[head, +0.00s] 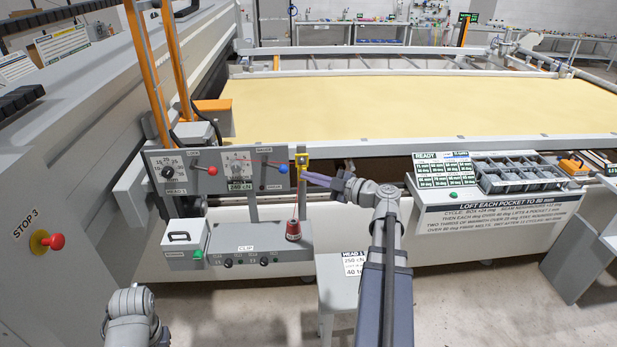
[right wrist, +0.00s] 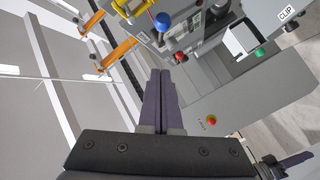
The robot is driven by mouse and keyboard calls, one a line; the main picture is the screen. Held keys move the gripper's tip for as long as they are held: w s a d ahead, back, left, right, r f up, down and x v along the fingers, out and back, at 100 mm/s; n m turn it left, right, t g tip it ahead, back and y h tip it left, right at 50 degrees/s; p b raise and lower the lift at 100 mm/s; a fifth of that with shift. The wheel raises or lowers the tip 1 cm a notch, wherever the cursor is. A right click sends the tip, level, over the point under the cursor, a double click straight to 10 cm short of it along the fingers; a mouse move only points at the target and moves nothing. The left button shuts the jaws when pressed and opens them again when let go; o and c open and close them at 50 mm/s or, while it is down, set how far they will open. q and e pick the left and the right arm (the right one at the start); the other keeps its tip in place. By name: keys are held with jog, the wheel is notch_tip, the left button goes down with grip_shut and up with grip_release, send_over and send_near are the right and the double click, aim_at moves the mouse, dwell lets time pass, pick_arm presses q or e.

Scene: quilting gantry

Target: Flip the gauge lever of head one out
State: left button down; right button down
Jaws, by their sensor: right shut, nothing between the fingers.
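The blue ball (right wrist: 162,21) also shows in the right wrist view. A lever with a red ball (head: 212,171) is left of the dial. My right gripper (head: 308,178) is shut and empty, its fingertips pointing left, just right of the blue ball and apart from it. My left gripper is out of view; only part of my left arm shows.
Below are the clip box (head: 245,243) and a red cone (head: 293,230). A red stop button (head: 56,241) is at far left. The yellow quilting bed (head: 400,105) lies behind.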

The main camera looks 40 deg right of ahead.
send_near(275, 167)
jog(key=w+a+r, duration=0.2)
jog(key=a, duration=0.1)
jog(key=shift+w+d+f+b, duration=0.1)
jog(key=shift+w+f+b, duration=0.3)
jog(key=shift+w, duration=0.2)
jog(key=shift+w+d+f+b, duration=0.15)
jog(key=shift+w+f+b, duration=0.2)
jog(key=shift+w, duration=0.25)
jog(key=shift+w+d+f+b, duration=0.1)
jog(key=shift+w+f+b, duration=0.15)
jog(key=shift+w+b, duration=0.3)
